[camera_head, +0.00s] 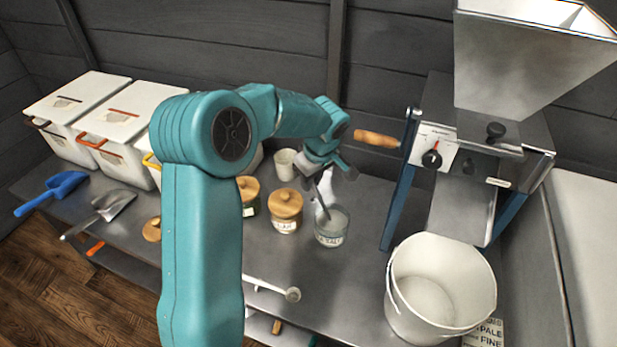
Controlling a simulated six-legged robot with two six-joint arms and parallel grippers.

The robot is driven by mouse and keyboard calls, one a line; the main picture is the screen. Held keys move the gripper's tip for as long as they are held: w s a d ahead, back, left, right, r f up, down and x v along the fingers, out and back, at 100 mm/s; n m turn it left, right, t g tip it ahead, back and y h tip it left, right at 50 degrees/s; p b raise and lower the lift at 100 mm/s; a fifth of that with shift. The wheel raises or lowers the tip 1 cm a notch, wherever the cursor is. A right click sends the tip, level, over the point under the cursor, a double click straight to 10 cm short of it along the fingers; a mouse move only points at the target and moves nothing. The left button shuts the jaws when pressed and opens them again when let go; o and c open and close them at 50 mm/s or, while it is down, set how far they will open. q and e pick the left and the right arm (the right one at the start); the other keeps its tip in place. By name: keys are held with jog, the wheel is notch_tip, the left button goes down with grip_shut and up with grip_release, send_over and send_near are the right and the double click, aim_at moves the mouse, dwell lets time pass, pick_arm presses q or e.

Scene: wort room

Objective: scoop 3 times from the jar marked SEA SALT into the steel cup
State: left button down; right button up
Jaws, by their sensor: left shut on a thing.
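My left arm comes in from the left, and its gripper (324,176) is shut on a thin grey scoop (322,204). The scoop points down into the open glass jar (331,236), whose small label appears to read SALT. Pale contents show in the jar; the scoop's lower end is hard to make out there. A small pale cup (284,164) stands behind, left of the gripper; I cannot tell whether it is the steel cup. My right gripper is not in view.
Two wooden-lidded jars (285,211) stand left of the open jar. A loose wooden lid (152,230), a small ladle (291,294) and blue (62,186) and metal (112,204) scoops lie about. A white bucket (440,290) and a mill (465,150) stand right.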

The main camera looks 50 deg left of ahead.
pick_arm(q)
jog(key=shift+r+h+p, duration=0.1)
jog(key=shift+h+p, duration=0.2)
jog(key=shift+p, duration=0.1)
jog(key=shift+a+f+h+p, duration=0.2)
jog(key=shift+a+h+p, duration=0.15)
jog(key=shift+h+p, duration=0.55)
jog(key=shift+a+r+h+p, duration=0.25)
jog(key=shift+a+h+p, duration=1.1)
jog(key=shift+p, duration=0.9)
jog(key=shift+a+r+h+p, duration=0.2)
jog(key=shift+a+h+p, duration=0.75)
jog(key=shift+h+p, duration=1)
pick_arm(e)
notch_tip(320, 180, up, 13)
jog(key=shift+p, duration=0.3)
pick_arm(q)
jog(key=shift+r+y, duration=0.1)
jog(key=shift+y, duration=0.3)
